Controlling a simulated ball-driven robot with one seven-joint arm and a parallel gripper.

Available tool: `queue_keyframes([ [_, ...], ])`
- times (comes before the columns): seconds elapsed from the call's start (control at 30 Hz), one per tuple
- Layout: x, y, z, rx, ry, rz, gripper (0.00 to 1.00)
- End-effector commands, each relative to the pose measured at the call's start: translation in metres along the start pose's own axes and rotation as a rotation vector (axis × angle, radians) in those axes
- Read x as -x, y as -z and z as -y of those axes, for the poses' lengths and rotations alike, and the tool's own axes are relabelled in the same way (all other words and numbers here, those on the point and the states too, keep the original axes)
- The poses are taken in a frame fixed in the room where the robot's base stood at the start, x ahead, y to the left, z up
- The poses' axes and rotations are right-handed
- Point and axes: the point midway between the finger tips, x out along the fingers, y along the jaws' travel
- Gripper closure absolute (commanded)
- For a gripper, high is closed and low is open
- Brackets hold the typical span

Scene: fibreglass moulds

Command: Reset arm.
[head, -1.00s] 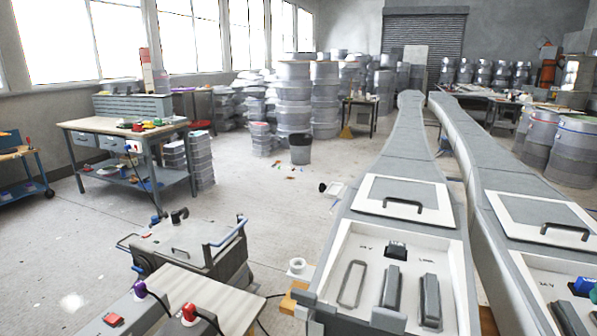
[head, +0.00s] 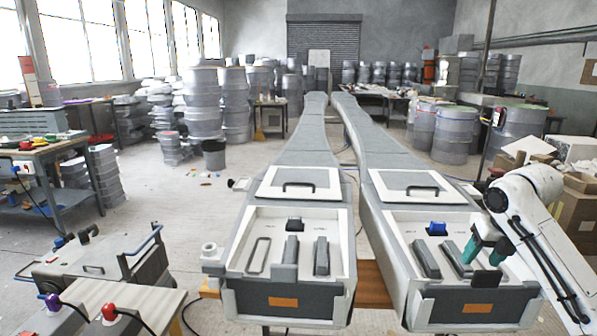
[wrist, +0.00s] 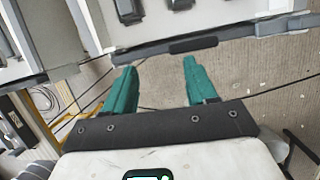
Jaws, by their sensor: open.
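My gripper (head: 484,250) is at the right in the head view, over the front part of the right mould (head: 455,293). Its two green fingers also show in the wrist view (wrist: 157,78), spread apart with nothing between them. Concrete floor and the front edge of a mould lie beyond the fingertips there. My white arm reaches in from the lower right of the head view. I cannot tell whether the fingers touch the mould.
The left mould (head: 285,300) stands beside the right one, with a narrow gap between them. A wheeled cart (head: 95,265) stands at the lower left. Cardboard boxes (head: 575,215) stand at the right, near my arm. Open floor (head: 190,210) lies left of the moulds.

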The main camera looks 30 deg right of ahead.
Motion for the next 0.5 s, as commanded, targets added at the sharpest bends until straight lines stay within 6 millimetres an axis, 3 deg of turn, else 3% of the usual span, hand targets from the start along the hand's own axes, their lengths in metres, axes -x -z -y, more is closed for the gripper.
queue_keyframes([
  [0.27,-0.023,0.012,-0.054,-0.155,-0.082,0.006,0.43],
  [0.5,-0.051,0.04,-0.124,-0.406,-0.183,-0.022,0.43],
])
